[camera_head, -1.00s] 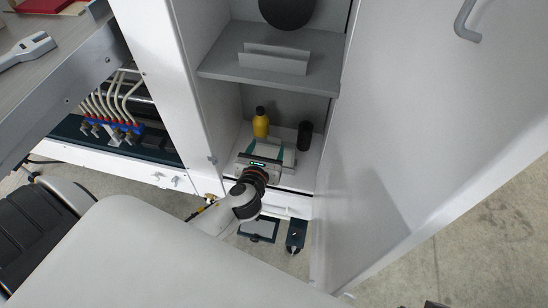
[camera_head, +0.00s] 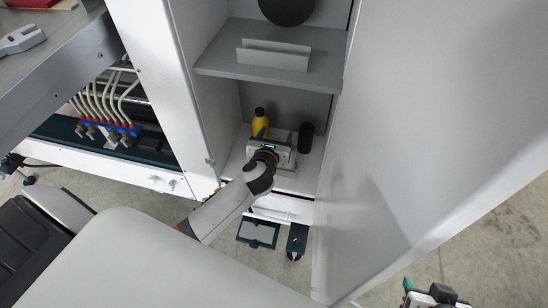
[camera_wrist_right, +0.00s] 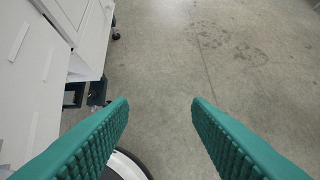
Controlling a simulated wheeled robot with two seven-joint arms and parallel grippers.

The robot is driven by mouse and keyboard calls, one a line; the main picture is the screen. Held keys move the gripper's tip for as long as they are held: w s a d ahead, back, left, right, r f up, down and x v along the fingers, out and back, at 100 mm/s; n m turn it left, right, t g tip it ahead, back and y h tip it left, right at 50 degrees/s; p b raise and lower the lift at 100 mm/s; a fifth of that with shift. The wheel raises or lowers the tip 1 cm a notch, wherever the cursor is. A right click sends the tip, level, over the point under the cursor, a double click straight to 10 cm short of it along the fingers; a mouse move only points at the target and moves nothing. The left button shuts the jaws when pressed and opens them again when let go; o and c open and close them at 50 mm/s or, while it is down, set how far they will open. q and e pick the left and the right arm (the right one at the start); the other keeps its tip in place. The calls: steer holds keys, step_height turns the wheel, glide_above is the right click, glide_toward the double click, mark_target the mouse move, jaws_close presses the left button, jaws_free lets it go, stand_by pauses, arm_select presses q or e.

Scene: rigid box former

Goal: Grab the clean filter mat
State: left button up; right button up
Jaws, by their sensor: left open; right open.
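A pale, whitish block (camera_head: 286,160) on the cabinet's bottom shelf may be the clean filter mat; my left gripper covers most of it, so I cannot be sure. My left gripper (camera_head: 271,137) is inside the cabinet, open, directly at this block. Whether its fingers touch the block is hidden. My right gripper (camera_head: 432,297) shows at the bottom right edge of the head view. In the right wrist view its green fingers (camera_wrist_right: 160,103) are spread with only floor between them.
A yellow bottle (camera_head: 260,124) and a black cylinder (camera_head: 305,136) stand close around my left gripper. A grey shelf (camera_head: 220,62) with an upright plate (camera_head: 274,57) is above. The white door (camera_head: 430,120) stands open at right.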

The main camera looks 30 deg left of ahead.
arm_select(q)
steer(key=shift+c, duration=0.5)
steer(key=c, duration=1.2)
steer(key=shift+c, duration=0.3)
steer(key=shift+r, duration=0.1)
